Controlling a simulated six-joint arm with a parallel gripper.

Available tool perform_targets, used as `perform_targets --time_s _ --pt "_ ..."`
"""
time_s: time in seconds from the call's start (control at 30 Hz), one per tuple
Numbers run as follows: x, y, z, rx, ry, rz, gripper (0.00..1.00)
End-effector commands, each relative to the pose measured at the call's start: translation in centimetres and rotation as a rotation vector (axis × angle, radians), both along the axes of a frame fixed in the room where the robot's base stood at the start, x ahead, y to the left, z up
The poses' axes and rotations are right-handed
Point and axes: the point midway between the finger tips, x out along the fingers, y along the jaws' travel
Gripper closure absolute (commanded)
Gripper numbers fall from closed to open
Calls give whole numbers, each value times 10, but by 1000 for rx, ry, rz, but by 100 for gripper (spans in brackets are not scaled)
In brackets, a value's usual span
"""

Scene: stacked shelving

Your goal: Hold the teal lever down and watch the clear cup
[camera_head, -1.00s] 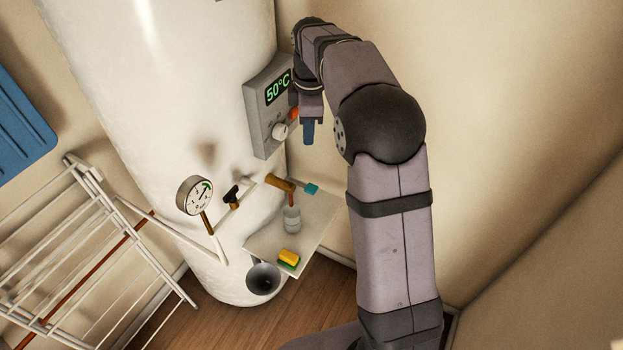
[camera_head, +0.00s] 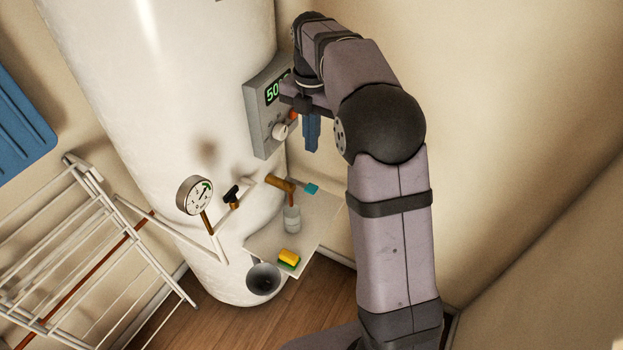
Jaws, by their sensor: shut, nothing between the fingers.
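The teal lever (camera_head: 312,189) sticks out to the right of a brass valve (camera_head: 281,184) on the white tank. The clear cup (camera_head: 292,222) stands upright on a small pale shelf (camera_head: 318,232), below the valve. A narrow reddish-brown piece shows between the valve and the cup's top; I cannot tell whether it is a spout or liquid. The cup's fill level is too small to tell. My gripper (camera_head: 311,148) points down with blue fingers, shut and empty. In the picture it is above the teal lever and apart from it.
A grey control box (camera_head: 265,110) with a green display, partly hidden by my wrist, is beside my gripper. A yellow-green sponge (camera_head: 289,257) lies on the shelf. A dark funnel (camera_head: 263,279) is below its left side. A gauge (camera_head: 194,195) and white drying rack (camera_head: 90,250) are left.

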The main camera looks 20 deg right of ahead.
Motion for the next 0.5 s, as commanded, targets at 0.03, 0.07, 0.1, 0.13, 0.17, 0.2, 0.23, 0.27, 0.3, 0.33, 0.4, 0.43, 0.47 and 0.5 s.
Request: perform_targets --time_s 0.03,0.07,0.1,0.13,0.17,0.2,0.23,0.27,0.3,0.33,0.4,0.43,0.47,0.5 --pt "0 0 0 0 0 -1 100" --pt "0 0 0 0 0 -1 100" --pt "0 0 0 0 0 -1 100" --pt "0 0 0 0 0 -1 100" --pt "0 0 0 0 0 -1 100" --pt "0 0 0 0 0 -2 100" --pt "0 0 -1 0 0 -2 100" --pt "0 0 -1 0 0 -2 100" --pt "0 0 -3 1 1 -2 100" --pt "0 0 -4 0 0 -2 100" --pt "0 0 -9 0 1 -2 100" --pt "0 0 -11 1 2 -2 100" --pt "0 0 -15 0 3 -2 100" --pt "-1 0 -19 0 3 -2 100"
